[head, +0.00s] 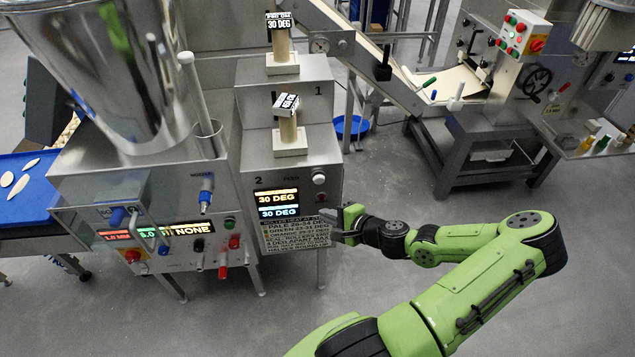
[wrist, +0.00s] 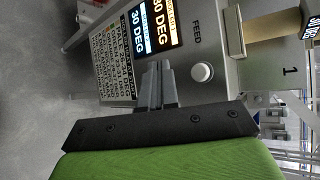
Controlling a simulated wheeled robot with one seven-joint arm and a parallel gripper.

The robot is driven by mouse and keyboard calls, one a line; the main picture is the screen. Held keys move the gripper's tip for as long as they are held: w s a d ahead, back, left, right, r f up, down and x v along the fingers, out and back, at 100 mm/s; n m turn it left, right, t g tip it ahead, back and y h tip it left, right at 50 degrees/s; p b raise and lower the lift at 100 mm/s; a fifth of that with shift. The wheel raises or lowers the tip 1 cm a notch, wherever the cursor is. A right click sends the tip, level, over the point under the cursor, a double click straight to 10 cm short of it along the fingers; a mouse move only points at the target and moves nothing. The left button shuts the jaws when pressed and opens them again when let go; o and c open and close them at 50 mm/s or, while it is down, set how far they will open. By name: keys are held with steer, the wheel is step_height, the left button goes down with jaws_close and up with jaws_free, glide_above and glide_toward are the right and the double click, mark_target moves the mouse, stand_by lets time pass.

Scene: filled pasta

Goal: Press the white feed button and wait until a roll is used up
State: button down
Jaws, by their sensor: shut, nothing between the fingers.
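The white feed button (wrist: 202,72) sits on the grey machine panel beside the word FEED in the wrist view. In the head view the button (head: 318,178) is at the panel's upper right. My gripper (wrist: 160,66) is shut and empty, its fingertips to the left of the button in the wrist view and apart from it. In the head view my gripper (head: 329,214) is below the button, in front of the panel; I cannot tell whether it touches the panel. Two beige rolls, the upper (head: 281,45) and the lower (head: 288,130), stand upright on white blocks under small tags.
The panel's display (head: 278,204) reads 30 DEG twice, above a printed notice (head: 295,235). A steel hopper (head: 95,60) and a display reading NONE (head: 188,229) are at the left. A conveyor machine (head: 480,140) stands at the right. The floor in front is clear.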

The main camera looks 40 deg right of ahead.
steer(key=w+d, duration=0.4)
steer(key=w, duration=0.3)
steer(key=shift+d, duration=0.4)
steer(key=shift+w, duration=0.15)
stand_by(1.5)
steer(key=shift+w+d, duration=0.2)
steer(key=shift+w, duration=0.1)
steer(key=shift+w+d, duration=0.25)
steer(key=shift+w, duration=0.1)
stand_by(0.6)
steer(key=shift+s+a+p, duration=0.35)
steer(key=shift+s+a, duration=0.1)
steer(key=shift+s, duration=0.25)
steer(key=s+a, duration=0.1)
steer(key=s, duration=0.1)
steer(key=s+a, duration=0.2)
stand_by(0.5)
